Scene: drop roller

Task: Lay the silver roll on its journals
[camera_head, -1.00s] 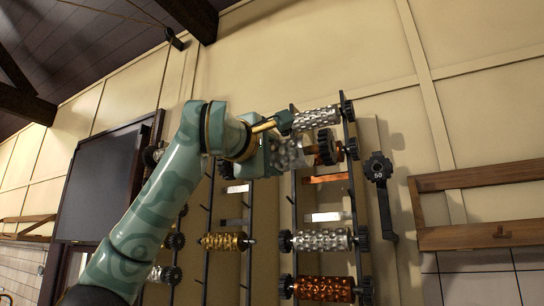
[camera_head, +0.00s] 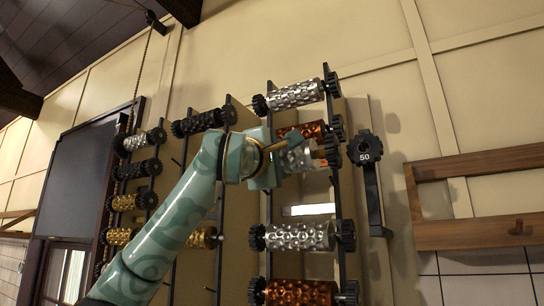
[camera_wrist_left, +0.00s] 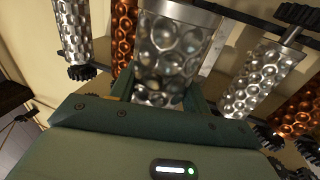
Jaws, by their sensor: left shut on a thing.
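My left gripper (camera_head: 284,162) is shut on a silver roll (camera_head: 304,157) with a dimpled surface. In the head view it holds the roll in front of the right-hand rack (camera_head: 269,205), just below a copper roll (camera_head: 304,130). The held roll also shows in the left wrist view (camera_wrist_left: 172,58), between the jaws, with a smooth band at its upper end. Its far end overlaps the right rack post in the head view, and I cannot tell whether it touches the rack. My gripper hides its left end. My right gripper is not in view.
A mounted silver roll (camera_head: 295,95) tops the rack. Another silver roll (camera_head: 299,237) and a copper roll (camera_head: 300,292) sit lower, below a vacant level. More racked rolls are left.

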